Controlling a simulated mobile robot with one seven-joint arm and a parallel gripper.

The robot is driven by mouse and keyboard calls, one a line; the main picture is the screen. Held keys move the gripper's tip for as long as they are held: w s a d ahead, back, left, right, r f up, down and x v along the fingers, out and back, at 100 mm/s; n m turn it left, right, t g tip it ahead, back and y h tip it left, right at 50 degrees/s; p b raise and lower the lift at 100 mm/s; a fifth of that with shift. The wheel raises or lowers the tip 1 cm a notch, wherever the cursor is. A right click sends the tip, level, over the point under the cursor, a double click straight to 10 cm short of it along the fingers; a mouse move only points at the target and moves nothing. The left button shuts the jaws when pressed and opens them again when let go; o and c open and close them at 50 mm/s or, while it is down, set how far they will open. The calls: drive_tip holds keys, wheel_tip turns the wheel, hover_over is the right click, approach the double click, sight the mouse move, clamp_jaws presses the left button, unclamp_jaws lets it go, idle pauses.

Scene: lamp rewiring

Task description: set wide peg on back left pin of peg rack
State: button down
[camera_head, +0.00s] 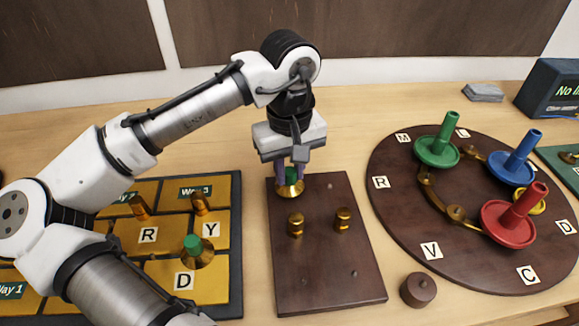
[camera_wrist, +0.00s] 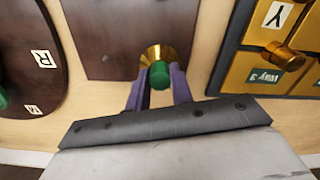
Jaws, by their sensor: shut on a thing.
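The wide peg (camera_head: 290,189) is brass with a flared rim and a green top. My gripper (camera_head: 291,175) is shut on it, with its purple fingers pointing down at the back left of the dark brown peg rack (camera_head: 325,275). In the wrist view the wide peg (camera_wrist: 158,60) sits between the fingertips (camera_wrist: 159,84), near the rack's edge (camera_wrist: 105,40). The back left pin is hidden, and I cannot tell whether the peg touches the rack or hangs just above it. Two narrower brass pegs (camera_head: 295,224) (camera_head: 343,219) stand mid-rack.
A yellow panel (camera_head: 225,262) with letter tiles, brass pegs and another green-topped flared peg (camera_head: 197,250) lies at left. A round dark board (camera_head: 470,275) with green, blue and red pegs is at right. A small brown cylinder (camera_head: 418,290) stands between rack and board.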

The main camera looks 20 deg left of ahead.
sight(290, 171)
drive_tip(key=shift+f+b, duration=0.3)
drive_tip(key=shift+f, duration=0.5)
drive_tip(key=c, duration=1.1)
unclamp_jaws()
drive_tip(key=shift+c, duration=0.2)
wheel_tip(290, 171, up, 14)
drive_tip(key=shift+f, duration=0.1)
